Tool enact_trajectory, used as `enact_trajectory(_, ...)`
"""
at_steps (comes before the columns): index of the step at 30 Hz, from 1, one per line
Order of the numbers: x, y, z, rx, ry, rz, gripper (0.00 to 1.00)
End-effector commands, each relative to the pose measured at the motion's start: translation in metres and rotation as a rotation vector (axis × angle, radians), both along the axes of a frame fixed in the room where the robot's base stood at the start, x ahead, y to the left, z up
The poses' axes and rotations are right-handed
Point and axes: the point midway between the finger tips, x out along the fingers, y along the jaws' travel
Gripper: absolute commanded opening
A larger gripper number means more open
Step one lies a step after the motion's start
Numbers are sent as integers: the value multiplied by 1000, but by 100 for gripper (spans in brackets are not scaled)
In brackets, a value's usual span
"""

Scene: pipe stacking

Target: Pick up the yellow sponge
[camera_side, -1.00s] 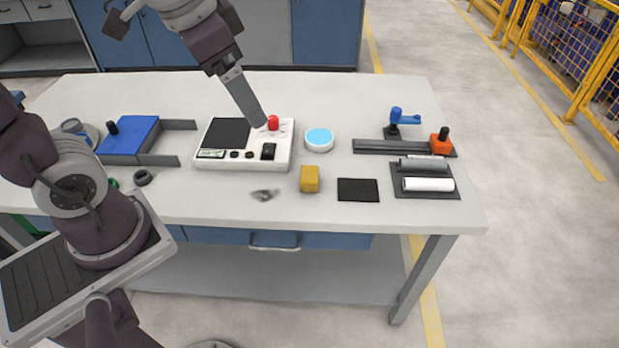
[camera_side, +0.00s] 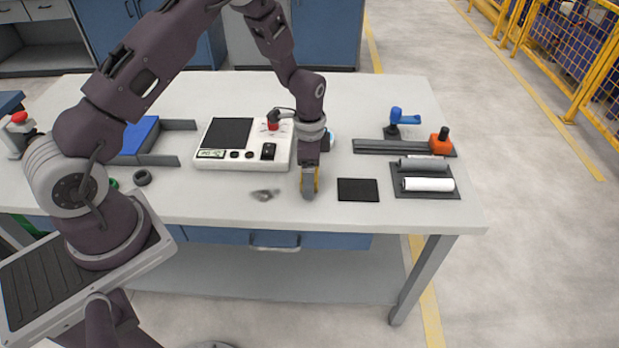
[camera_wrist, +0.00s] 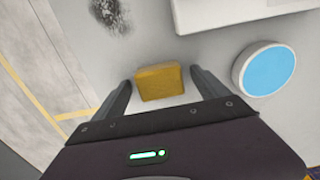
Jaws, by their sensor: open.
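The yellow sponge (camera_wrist: 160,82) is a small block on the grey table. In the wrist view it lies between the two fingers of my gripper (camera_wrist: 160,92), with a gap on each side. In the side view my gripper (camera_side: 310,188) points straight down over the sponge (camera_side: 317,181) and hides most of it; only a yellow strip shows. The gripper is open and its fingers straddle the sponge.
A white device with a red button (camera_side: 243,160) stands left of my gripper. A round blue-topped dish (camera_wrist: 264,69) is close by. A black pad (camera_side: 358,190) lies to the right, before a dark plate with rollers (camera_side: 428,184). A dark smudge (camera_side: 265,195) marks the table.

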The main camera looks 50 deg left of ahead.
Motion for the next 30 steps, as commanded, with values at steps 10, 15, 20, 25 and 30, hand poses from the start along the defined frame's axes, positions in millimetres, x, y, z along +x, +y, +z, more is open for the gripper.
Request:
enact_trajectory(10, 0, 0, -2, 0, 0, 0, 63)
enact_trajectory(15, 0, 0, -2, 0, 0, 0, 30)
enact_trajectory(20, 0, 0, -2, 0, 0, 0, 20)
enact_trajectory(25, 1, 0, 8, 1, -5, 0, 20)
enact_trajectory(30, 2, 0, 52, 1, -8, 0, 20)
